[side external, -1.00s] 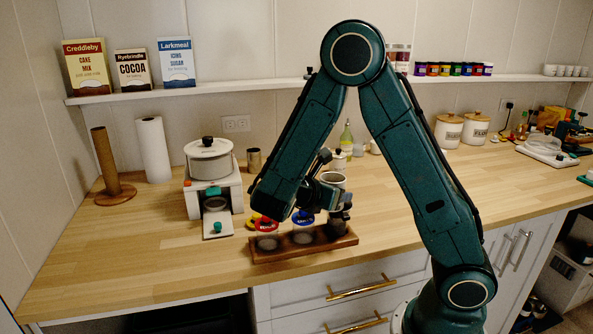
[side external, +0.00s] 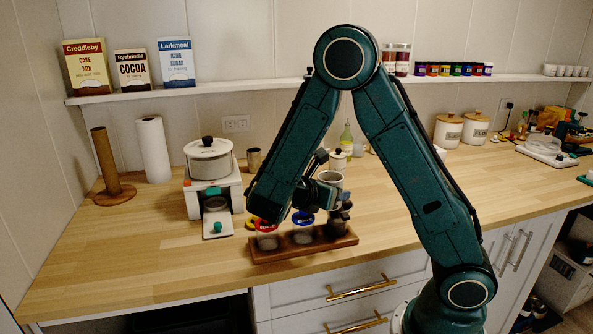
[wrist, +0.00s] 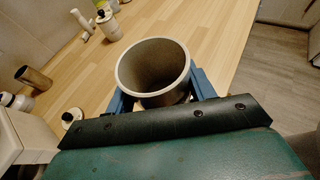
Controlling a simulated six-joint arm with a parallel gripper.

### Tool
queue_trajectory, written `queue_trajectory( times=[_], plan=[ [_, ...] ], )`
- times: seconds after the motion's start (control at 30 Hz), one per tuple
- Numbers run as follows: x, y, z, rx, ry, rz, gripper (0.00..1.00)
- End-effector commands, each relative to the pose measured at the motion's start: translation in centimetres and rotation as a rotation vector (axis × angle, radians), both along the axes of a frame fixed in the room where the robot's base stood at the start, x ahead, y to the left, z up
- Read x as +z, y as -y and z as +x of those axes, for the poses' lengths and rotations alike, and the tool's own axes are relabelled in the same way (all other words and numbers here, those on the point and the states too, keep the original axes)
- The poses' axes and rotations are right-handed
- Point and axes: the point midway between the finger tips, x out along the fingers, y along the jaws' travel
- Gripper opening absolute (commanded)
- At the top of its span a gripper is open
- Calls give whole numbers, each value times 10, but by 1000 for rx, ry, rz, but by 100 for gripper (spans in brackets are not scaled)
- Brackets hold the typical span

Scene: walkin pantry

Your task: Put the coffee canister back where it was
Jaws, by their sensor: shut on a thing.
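My gripper (side external: 330,200) is shut on an open-topped grey canister (wrist: 122,74) with a pale rim. In the wrist view the blue fingers sit on both sides of it, and its inside looks empty. In the side view this canister (side external: 331,178) is upright, partly hidden by my gripper, near the right end of a wooden rack (side external: 275,255). Whether the held canister's base touches the rack is hidden. No coffee label shows.
A white appliance with a lidded pot (side external: 208,160) stands left of the rack. The front left counter (side external: 120,250) is clear.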

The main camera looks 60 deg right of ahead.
Motion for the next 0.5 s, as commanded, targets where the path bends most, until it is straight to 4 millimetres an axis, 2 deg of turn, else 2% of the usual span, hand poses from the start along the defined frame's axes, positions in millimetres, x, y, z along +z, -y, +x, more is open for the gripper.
queue_trajectory(
  times=[0.27, 0.5],
  plan=[
    [7, 5, 27, 3, 7, 7, 24],
    [21, 17, 66, 9, 10, 15, 24]
  ],
)
